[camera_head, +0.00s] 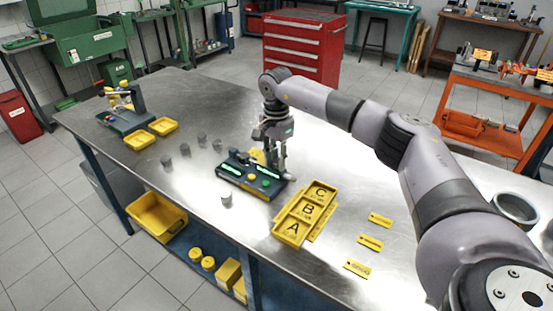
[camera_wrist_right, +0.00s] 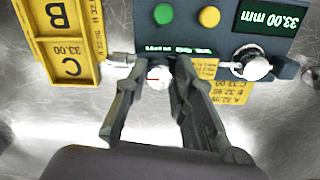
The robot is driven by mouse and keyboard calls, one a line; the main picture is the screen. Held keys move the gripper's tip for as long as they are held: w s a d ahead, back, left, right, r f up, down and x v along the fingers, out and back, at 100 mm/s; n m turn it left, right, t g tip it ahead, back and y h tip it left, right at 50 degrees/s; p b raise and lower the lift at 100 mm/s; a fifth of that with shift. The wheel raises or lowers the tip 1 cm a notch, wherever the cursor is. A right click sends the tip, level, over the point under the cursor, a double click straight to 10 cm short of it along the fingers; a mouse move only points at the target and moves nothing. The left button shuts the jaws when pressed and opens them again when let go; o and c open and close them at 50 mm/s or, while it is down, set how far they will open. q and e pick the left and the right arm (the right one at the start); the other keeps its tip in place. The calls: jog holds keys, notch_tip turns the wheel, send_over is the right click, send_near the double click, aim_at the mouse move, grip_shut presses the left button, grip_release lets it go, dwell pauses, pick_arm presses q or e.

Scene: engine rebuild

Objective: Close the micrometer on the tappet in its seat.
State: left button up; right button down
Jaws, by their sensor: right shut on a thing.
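The micrometer station (camera_head: 252,172) is a dark block on the steel bench with green and yellow buttons. In the right wrist view its display (camera_wrist_right: 265,20) reads 33.00 mm. My left gripper is not in view.
A yellow tray (camera_head: 305,216) marked A, B and C stands right of the station. Several grey tappets, including one in front (camera_head: 226,199), stand to the left. Yellow tags (camera_head: 370,242) lie at the right. A yellow label (camera_wrist_right: 232,92) lies by the station.

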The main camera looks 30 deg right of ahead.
aim_at(276, 161)
jog(key=shift+w+r+n, duration=0.1)
jog(key=shift+r+n, duration=0.05)
jog(key=shift+n, duration=0.15)
jog(key=c, duration=1.3)
grip_release()
jog(key=shift+c, duration=0.2)
notch_tip(276, 161, up, 12)
